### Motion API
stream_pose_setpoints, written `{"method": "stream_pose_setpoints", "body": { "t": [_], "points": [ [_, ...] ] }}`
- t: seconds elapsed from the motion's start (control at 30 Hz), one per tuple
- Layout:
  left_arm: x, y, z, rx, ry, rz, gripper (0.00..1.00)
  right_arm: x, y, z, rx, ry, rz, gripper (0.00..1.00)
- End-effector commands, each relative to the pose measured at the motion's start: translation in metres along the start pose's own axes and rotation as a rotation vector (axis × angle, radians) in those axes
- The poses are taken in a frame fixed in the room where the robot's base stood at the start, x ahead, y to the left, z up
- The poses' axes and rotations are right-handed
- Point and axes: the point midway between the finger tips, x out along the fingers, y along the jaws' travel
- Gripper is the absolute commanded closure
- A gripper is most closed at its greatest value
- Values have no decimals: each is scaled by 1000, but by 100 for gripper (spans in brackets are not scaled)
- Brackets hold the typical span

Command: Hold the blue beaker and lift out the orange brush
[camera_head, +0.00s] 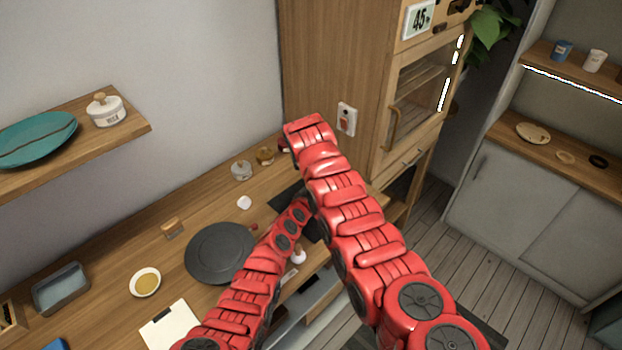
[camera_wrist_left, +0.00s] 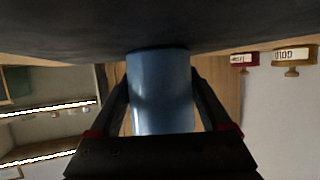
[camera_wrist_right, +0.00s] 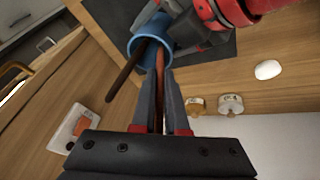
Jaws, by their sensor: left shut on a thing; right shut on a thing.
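The blue beaker (camera_wrist_left: 160,95) stands between the fingers of my left gripper (camera_wrist_left: 160,82), which is shut on it. The beaker (camera_wrist_right: 139,43) also shows in the right wrist view, its rim open toward the camera, with my left gripper at its side. My right gripper (camera_wrist_right: 161,82) is shut on the thin orange-brown handle of the brush (camera_wrist_right: 160,62). The handle runs toward the beaker mouth; its lower end is hidden. A dark brown stick (camera_wrist_right: 124,76) leans out of the beaker. In the head view my arms hide the beaker and brush.
A dark mat (camera_wrist_right: 215,62) lies under the beaker. A white rounded object (camera_wrist_right: 268,69) and two small jars (camera_wrist_right: 230,104) stand nearby. A dark round plate (camera_head: 218,252) lies left of my arms. A wooden cabinet (camera_head: 335,60) rises behind, with a wall switch (camera_head: 346,119).

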Motion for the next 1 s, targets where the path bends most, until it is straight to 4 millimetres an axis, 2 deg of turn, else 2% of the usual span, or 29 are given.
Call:
{"method": "stream_pose_setpoints", "body": {
  "t": [0.1, 0.3, 0.43, 0.67, 0.7, 0.77, 1.0],
  "points": [
    [0, 0, -1, 0, 1, 0, 86, -27, 6, -13, 2, 8, 0, 100],
    [0, 0, -1, 0, 1, 0, 86, -56, 11, -24, 0, 4, 0, 100],
    [0, 0, -1, 0, 1, 0, 86, -63, 12, -27, 0, 2, 0, 100],
    [0, 0, -1, 0, 1, 0, 86, -63, 13, -26, 0, 1, 0, 100],
    [0, 0, -1, 0, 1, 0, 11, -63, 13, -26, 0, 1, 0, 100],
    [0, 0, -1, 0, 1, 0, 0, -63, 13, -26, 0, 1, 0, 100],
    [0, 0, 0, 0, 0, 0, 0, -63, 13, -26, 0, 1, 0, 100]
  ]
}}
